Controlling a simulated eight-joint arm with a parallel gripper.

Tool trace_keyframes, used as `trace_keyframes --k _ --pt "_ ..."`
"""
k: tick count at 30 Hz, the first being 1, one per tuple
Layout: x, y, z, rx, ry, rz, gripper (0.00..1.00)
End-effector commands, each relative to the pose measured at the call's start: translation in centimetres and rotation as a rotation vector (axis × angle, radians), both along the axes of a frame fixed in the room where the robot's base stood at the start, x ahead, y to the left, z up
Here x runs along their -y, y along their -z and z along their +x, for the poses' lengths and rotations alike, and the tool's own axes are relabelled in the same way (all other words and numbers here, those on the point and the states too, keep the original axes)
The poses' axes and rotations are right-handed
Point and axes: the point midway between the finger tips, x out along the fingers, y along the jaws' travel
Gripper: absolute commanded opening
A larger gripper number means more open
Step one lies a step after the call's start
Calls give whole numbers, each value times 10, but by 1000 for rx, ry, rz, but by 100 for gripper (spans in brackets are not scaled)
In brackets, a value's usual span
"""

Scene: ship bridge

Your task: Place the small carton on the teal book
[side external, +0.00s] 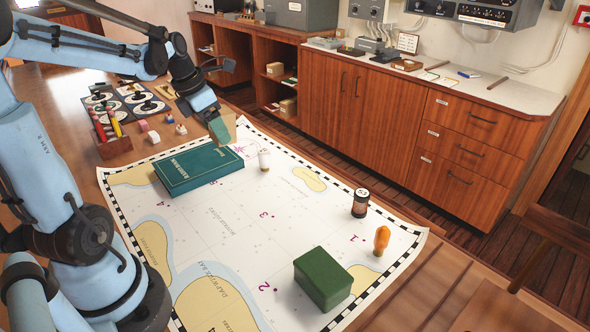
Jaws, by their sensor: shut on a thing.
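The teal book (198,171) lies flat on the chart, its cover facing up. My gripper (212,112) is at the book's far edge, pointing down, and is shut on a small tan carton (229,123) with a greenish side facing the camera. The carton's top is partly hidden by the gripper. Its lower end shows just behind the book's far edge in the picture; I cannot tell whether it touches anything or how high it hangs.
A small white bottle (264,160) stands right of the book. A dark brown jar (360,203), an orange-handled item (381,240) and a green box (322,279) stand farther right on the chart (225,225). A pencil rack (112,145) and small blocks are at left. Mid-chart is clear.

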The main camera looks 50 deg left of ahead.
Motion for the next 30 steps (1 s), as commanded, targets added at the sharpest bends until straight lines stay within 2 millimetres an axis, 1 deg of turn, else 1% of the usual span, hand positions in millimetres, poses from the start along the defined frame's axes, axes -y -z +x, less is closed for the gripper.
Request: trace_keyframes --k 4,8,11,15,21,25,30 --pt "1 -7 -1 56 -78 -3 30" --pt "-8 -4 -4 71 -104 -3 30" --pt "-24 6 -9 72 -108 -3 30" --pt "-52 24 -17 70 -107 -2 30" --pt "-88 46 -29 70 -104 -2 30" --pt "-104 56 -33 69 -101 -1 30" --pt "-111 63 -36 69 -98 -3 30"
